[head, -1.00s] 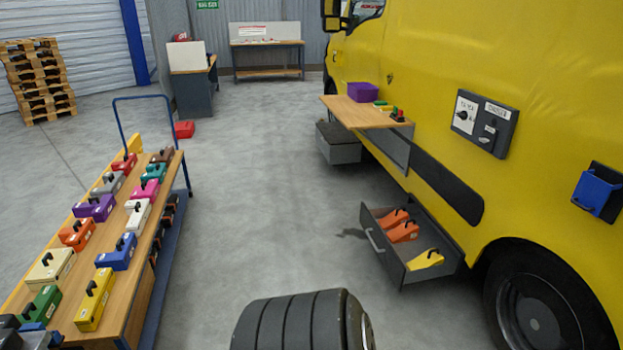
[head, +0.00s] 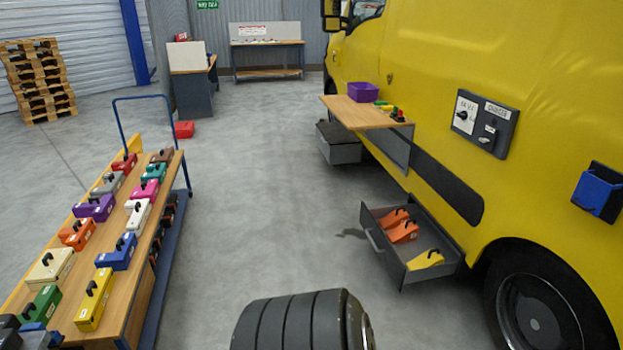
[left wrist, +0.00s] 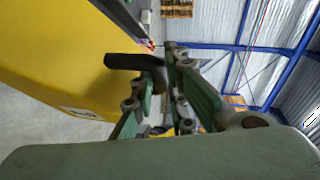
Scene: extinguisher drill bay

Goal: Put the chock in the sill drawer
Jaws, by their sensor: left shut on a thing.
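In the left wrist view my left gripper (left wrist: 152,78), with green finger links, is shut on the dark handle (left wrist: 135,62) of a large yellow body with a white label, which looks like a yellow chock (left wrist: 65,65). Its far end runs out of the picture. Neither gripper shows in the head view, and my right gripper is in no view. The sill drawer (head: 374,240) is pulled out low on the yellow truck's side. Two orange chocks (head: 403,231) sit in its far part and one yellow chock (head: 425,260) in its near part.
A trolley (head: 148,245) at left carries several coloured boxes with black handles. A wooden fold-out shelf (head: 360,114) juts from the truck beyond the drawer, above a grey box (head: 340,152). The truck's wheel (head: 535,312) is at right.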

